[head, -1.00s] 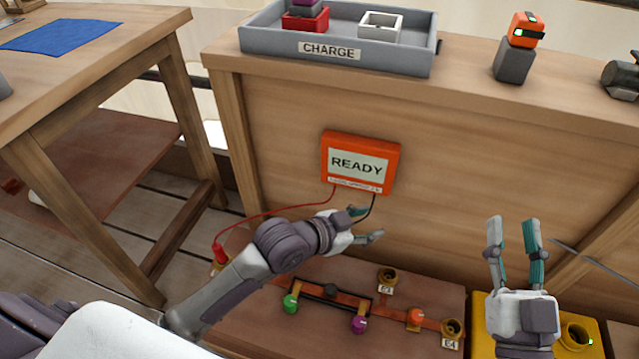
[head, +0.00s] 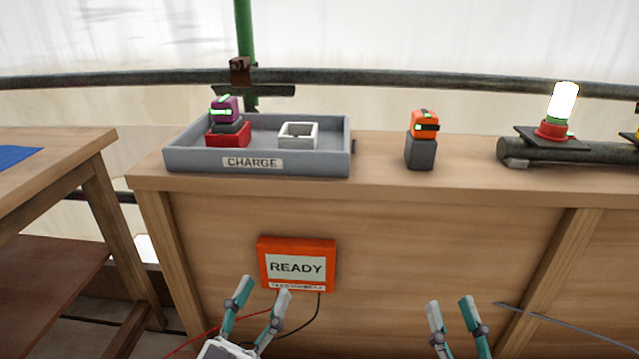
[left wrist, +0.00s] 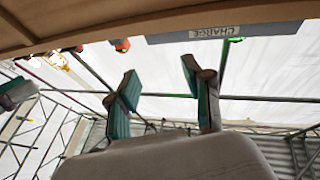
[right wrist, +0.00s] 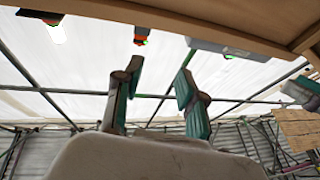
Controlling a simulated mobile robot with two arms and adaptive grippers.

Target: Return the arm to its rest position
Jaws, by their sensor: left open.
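My left gripper (head: 262,296) points up in front of the bench, just below the orange READY box. Its two teal-padded fingers stand apart and hold nothing. They also show apart and empty in the left wrist view (left wrist: 160,85). My right gripper (head: 452,308) points up further right, in front of the bare bench panel. Its fingers are apart with nothing between them, as the right wrist view (right wrist: 155,88) shows. Both arms below the grippers are mostly out of the head view.
The wooden bench (head: 420,240) bears a grey CHARGE tray (head: 340,165) with a purple-topped device (head: 226,112) in a red holder and an empty white holder (head: 298,135). An orange-topped device (head: 424,125) and a lit lamp (head: 563,102) stand right. The READY box (head: 296,264) has cables.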

